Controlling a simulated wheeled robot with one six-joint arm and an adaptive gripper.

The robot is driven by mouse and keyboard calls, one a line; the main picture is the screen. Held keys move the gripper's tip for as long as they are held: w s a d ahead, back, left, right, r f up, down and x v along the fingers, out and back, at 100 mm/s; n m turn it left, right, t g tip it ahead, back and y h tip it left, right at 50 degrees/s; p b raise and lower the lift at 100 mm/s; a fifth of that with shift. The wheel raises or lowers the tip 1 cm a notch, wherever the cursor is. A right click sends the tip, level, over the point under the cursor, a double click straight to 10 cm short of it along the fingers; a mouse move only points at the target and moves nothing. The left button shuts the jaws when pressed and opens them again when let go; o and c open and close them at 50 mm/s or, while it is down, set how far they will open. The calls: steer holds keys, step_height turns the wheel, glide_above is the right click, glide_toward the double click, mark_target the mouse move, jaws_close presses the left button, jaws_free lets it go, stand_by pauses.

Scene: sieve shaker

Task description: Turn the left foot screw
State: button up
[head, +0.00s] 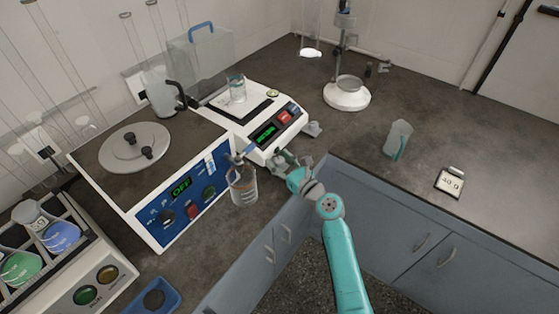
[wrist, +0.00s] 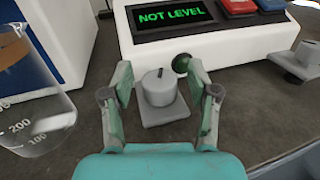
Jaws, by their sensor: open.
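The balance (head: 283,112) is white, and its display reads "NOT LEVEL" in the wrist view (wrist: 170,17). The left foot screw (wrist: 159,87) is a short grey cylinder with a line marked on top, standing on a square grey plate at the balance's front. My gripper (wrist: 160,76) is open, with one finger on each side of the screw. Gaps show between the fingers and the screw. In the head view my gripper (head: 282,160) is at the balance's front corner and hides most of this screw. The right foot (wrist: 298,63) stands clear at the right.
A glass beaker (wrist: 32,95) stands close to my gripper's left. A small dark green disc (wrist: 181,63) sits behind the screw, near the right fingertip. A blue-fronted sieve shaker (head: 180,205) is at the left. The counter right of the balance is mostly free.

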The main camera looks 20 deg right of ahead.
jaws_close()
steer(key=shift+d+n+y, duration=0.1)
steer(key=shift+n+y, duration=0.2)
steer(key=shift+y, duration=0.2)
steer(key=n+g+y, duration=0.2)
steer(key=y, duration=0.1)
steer(key=shift+n+g+y, duration=0.3)
steer(key=shift+n, duration=0.1)
steer(key=n+g+y, duration=0.4)
steer(key=g, duration=0.1)
steer(key=shift+w+n+y, duration=0.1)
steer(key=shift+n+y, duration=0.2)
steer(key=n+g+y, duration=0.1)
steer(key=n+g, duration=0.1)
steer(key=g, duration=0.2)
steer(key=n+g+y, duration=0.1)
steer(key=n+g, duration=0.2)
steer(key=g, duration=0.1)
steer(key=shift+n+g, duration=0.5)
steer(key=shift+g, duration=0.3)
steer(key=shift+f+n+g, duration=0.1)
steer(key=shift+n+g, duration=0.6)
steer(key=shift+g, duration=0.4)
